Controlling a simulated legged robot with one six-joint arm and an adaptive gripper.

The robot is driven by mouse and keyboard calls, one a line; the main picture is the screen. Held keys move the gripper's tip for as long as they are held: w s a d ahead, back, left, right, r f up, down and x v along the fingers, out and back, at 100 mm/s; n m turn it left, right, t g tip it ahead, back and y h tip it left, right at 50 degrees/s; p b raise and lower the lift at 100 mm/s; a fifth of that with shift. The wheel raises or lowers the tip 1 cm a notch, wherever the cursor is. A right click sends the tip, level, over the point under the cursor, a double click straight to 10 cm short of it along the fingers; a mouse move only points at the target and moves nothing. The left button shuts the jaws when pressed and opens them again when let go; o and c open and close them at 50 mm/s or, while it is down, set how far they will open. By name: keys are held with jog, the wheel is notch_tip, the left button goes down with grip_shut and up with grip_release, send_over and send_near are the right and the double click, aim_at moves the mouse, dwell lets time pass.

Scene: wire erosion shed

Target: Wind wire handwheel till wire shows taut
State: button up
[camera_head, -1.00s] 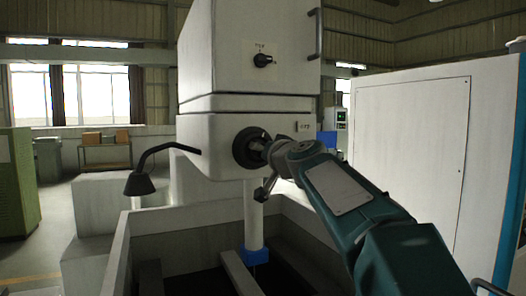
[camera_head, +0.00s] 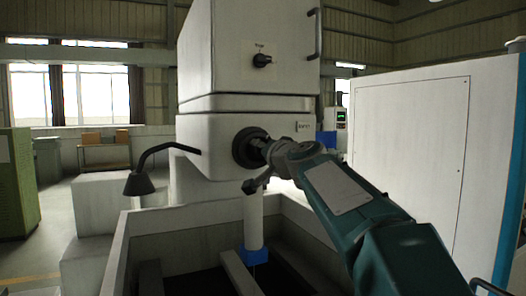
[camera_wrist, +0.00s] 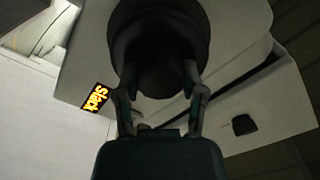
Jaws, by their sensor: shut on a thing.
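The wire handwheel (camera_head: 243,151) is a black round knob on the front of the white machine head (camera_head: 200,145). In the wrist view the handwheel (camera_wrist: 160,25) fills the top middle. My gripper (camera_head: 264,152) is at the handwheel's right side in the head view. In the wrist view its two fingers (camera_wrist: 158,78) straddle the wheel's near part and are shut on it. A small display (camera_wrist: 96,98) beside the wheel shows yellow letters reading "slack". A small plate (camera_head: 304,126) right of the wheel is too small to read in the head view.
A black selector knob (camera_head: 263,61) sits above on the upper housing. A black gooseneck lamp (camera_head: 140,184) reaches out at the left. Below is an open tank (camera_head: 118,262) with a white column (camera_head: 253,222). A large white cabinet (camera_head: 410,150) stands at right.

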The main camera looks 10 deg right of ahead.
jog(key=shift+w+f, duration=0.1)
jog(key=o, duration=1)
jog(key=shift+a, duration=0.1)
jog(key=shift+c, duration=0.2)
jog(key=shift+o, duration=1)
jog(key=shift+w+a, duration=0.1)
jog(key=shift+w, duration=0.15)
jog(key=v, duration=1.2)
jog(key=shift+f, duration=0.1)
